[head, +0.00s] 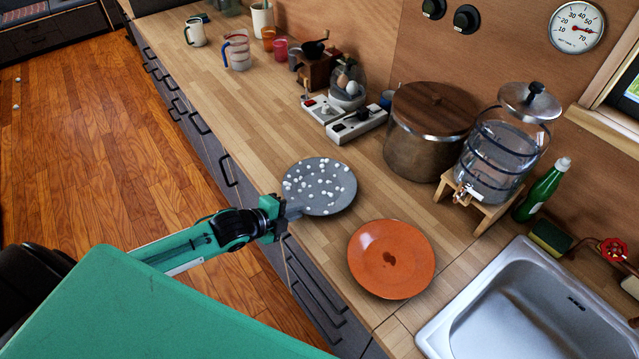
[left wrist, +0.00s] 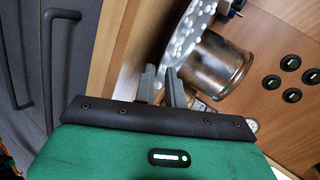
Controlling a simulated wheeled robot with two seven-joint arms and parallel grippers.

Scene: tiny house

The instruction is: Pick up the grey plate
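The grey plate (head: 318,187) lies on the wooden counter, with many small white pieces scattered on it. My left gripper (head: 292,211) is at the plate's near left rim, its fingertips overlapping the rim in the head view. In the left wrist view the plate (left wrist: 190,32) shows in part at the top, cut off by the frame. The two fingers (left wrist: 161,75) are a narrow gap apart, with the plate's lower edge at their tips. I cannot tell whether they press on the rim. My right gripper is not in view.
An orange plate (head: 391,259) lies close to the right of the grey plate. A lidded pot (head: 425,140), a glass dispenser (head: 497,160) and white power strips (head: 355,124) stand behind. A sink (head: 530,310) is at lower right. Counter left of the plate is clear.

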